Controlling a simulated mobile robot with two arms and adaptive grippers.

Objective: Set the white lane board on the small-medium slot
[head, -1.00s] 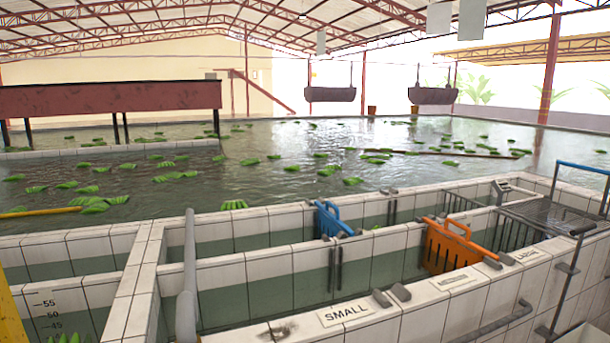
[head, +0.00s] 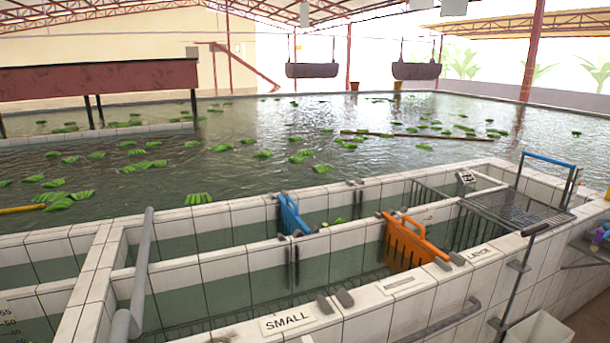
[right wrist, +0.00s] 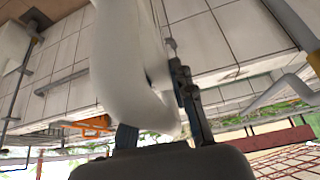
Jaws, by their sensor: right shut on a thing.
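A large smooth white curved thing (right wrist: 125,65) fills the middle of the right wrist view. My right gripper (right wrist: 160,120) is shut on it, with a finger on either side. Its close crop hides whether it is the white lane board. The small-medium slot shows in the head view as a pair of grey brackets (head: 335,300) between the SMALL sign (head: 287,320) and the middle sign (head: 402,284). Dark guides (head: 293,266) stand on the inner wall opposite. No board stands between them. Neither gripper shows in the head view.
An orange board (head: 410,243) stands in the slot farther right. A blue board (head: 292,215) stands in the lane behind. A grey pipe (head: 141,260) rises at left. A wire rack (head: 515,208) and a white bin (head: 540,328) are at right.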

